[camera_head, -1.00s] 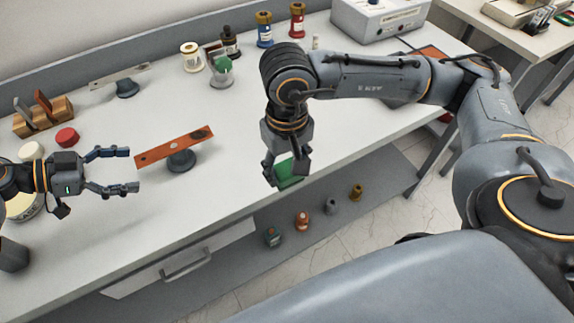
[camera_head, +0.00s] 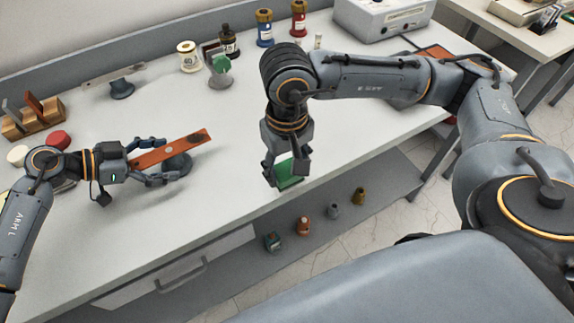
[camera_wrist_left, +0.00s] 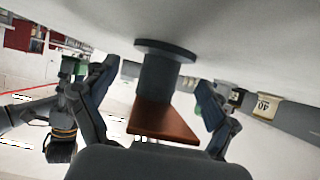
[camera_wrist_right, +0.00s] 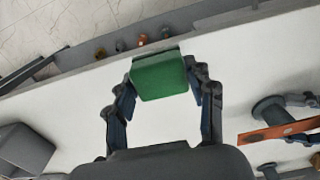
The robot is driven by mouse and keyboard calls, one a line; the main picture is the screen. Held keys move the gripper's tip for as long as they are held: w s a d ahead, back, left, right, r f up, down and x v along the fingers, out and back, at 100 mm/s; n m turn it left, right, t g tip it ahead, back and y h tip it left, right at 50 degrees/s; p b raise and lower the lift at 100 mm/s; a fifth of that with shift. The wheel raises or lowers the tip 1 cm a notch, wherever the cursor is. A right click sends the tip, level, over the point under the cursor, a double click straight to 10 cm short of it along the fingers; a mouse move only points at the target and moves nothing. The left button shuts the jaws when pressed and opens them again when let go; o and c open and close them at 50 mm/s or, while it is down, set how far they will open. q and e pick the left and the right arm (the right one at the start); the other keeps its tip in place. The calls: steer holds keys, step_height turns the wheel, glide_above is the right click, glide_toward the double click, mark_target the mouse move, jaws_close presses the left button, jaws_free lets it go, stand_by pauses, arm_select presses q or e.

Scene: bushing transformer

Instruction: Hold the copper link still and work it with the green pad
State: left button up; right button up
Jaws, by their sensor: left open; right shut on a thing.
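The copper link (camera_head: 184,145) is a flat orange-brown bar resting on a round dark stand (camera_head: 178,165) on the bench. My left gripper (camera_head: 166,161) is open, with its fingers on either side of the link's left end and not closed on it. In the left wrist view the link (camera_wrist_left: 163,122) lies between the open fingers, with the stand behind it. My right gripper (camera_head: 284,170) is shut on the green pad (camera_head: 290,174) and holds it near the bench's front edge, right of the link. The right wrist view shows the pad (camera_wrist_right: 159,75) between the fingertips.
A second, greyish link (camera_head: 112,74) on a stand lies farther back. A wooden block with slots (camera_head: 35,120), a red lid (camera_head: 57,139) and several bottles, including a blue one (camera_head: 264,28), stand around. Bench space between the two grippers is clear.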

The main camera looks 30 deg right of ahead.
arm_select(q)
steer(key=shift+s+d+f, duration=0.15)
steer(key=shift+d, duration=0.15)
steer(key=shift+f, duration=0.1)
steer(key=c, duration=1.8)
